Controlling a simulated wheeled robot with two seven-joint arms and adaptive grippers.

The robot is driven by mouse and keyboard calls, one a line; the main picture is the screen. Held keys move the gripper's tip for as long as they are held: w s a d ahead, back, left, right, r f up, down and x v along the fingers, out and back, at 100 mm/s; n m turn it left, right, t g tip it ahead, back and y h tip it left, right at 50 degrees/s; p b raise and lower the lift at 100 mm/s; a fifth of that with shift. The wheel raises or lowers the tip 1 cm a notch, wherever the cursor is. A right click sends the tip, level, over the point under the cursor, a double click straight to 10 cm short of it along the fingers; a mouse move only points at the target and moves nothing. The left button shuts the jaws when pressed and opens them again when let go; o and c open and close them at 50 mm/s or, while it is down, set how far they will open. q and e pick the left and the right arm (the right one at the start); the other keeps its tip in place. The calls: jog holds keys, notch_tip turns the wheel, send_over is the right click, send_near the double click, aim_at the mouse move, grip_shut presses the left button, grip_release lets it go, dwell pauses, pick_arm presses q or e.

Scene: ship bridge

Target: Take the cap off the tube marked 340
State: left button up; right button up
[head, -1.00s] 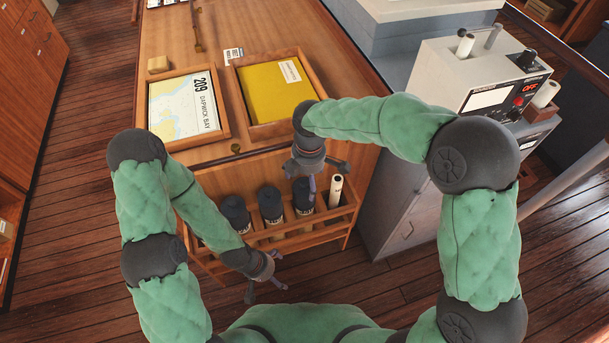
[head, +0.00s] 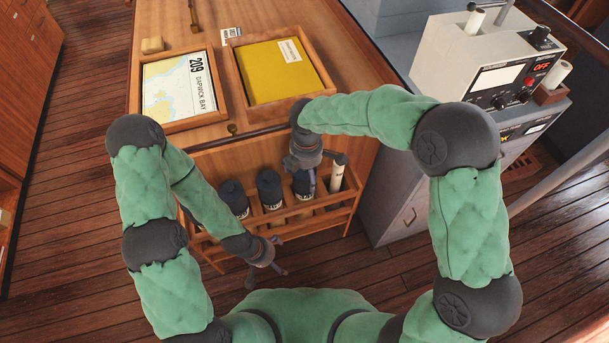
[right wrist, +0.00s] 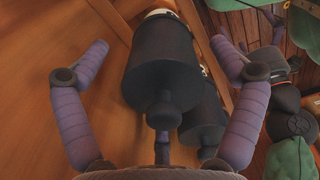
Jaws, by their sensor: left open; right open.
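Several dark capped tubes stand in the wooden rack (head: 290,222) on the front of the chart table: a left tube (head: 232,196), a middle tube (head: 269,187) and a right tube (head: 303,186). Their labels are too small to read, so I cannot tell which is marked 340. My right gripper (head: 324,172) is open above the right tube. In the right wrist view a black cap with a knob (right wrist: 160,70) lies between its spread fingers, and a second dark cap (right wrist: 204,118) shows behind. My left gripper (head: 267,277) is open and empty, in front of the rack.
A pale rolled chart (head: 337,178) stands at the rack's right end. The table holds a framed chart (head: 180,90) and a tray with a yellow folder (head: 280,72). A grey console (head: 490,70) stands to the right. Wooden floor lies open in front.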

jog(key=shift+f, duration=0.9)
jog(key=shift+r, duration=0.1)
jog(key=c, duration=1.2)
